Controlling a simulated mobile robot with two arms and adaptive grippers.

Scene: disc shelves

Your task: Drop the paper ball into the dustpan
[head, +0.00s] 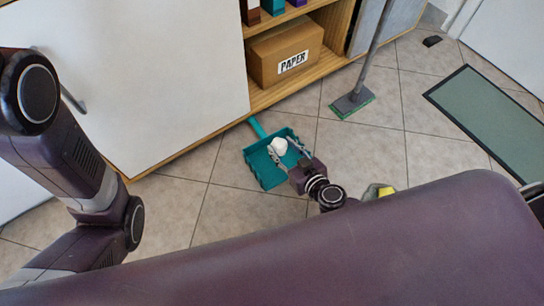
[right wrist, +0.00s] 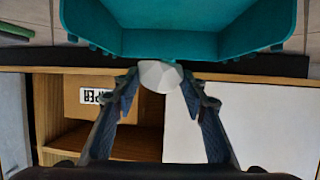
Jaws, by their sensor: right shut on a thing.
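A white paper ball (head: 278,146) is held between the fingertips of my right gripper (head: 285,150). In the right wrist view the ball (right wrist: 160,75) sits between both fingertips (right wrist: 160,80), and the fingers are shut on it. A teal dustpan (head: 262,171) lies on the tiled floor with its handle toward the cabinet. In the head view the ball and fingers overlap the pan; the exact height of the ball above it cannot be told. The dustpan (right wrist: 180,45) also fills the top of the right wrist view. My left arm shows at the left, but its gripper is out of view.
A wooden shelf holds a cardboard box marked PAPER (head: 285,55), beside a white cabinet door (head: 140,80). A broom head (head: 352,103) stands on the floor. A green mat (head: 490,115) lies at right. A partly hidden yellow and grey object (head: 384,192) is near my right arm.

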